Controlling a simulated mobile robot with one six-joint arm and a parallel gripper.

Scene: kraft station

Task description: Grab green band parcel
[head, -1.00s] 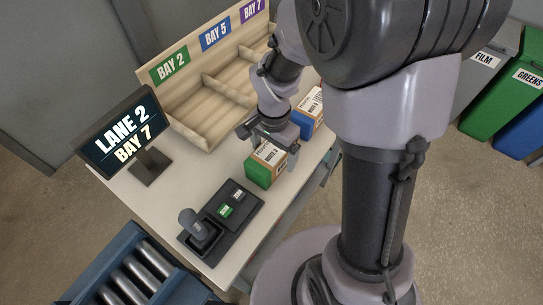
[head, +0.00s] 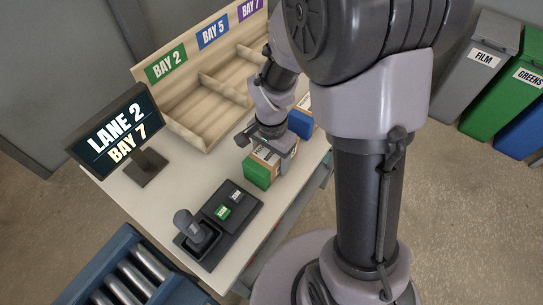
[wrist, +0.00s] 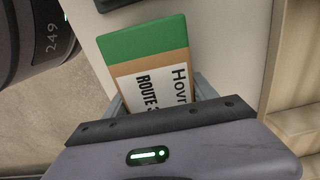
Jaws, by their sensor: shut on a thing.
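The green band parcel (head: 258,171) is a brown box with a green end, on the white table in the head view. In the wrist view the parcel (wrist: 146,40) shows its green end and a white label reading "ROUTE". My gripper (head: 268,146) is over the parcel from above, its jaws shut on the box's two sides. In the wrist view the jaws show at both sides of the label. The lower part of the parcel's far end is hidden by my gripper. I cannot tell whether the box still touches the table.
A blue parcel (head: 301,122) stands just behind, partly hidden by my arm. A wooden shelf (head: 195,125) with bay signs stands at the back. A screen (head: 120,136) reads "LANE 2 BAY 7". A dark control panel (head: 245,207) lies in front of the parcel.

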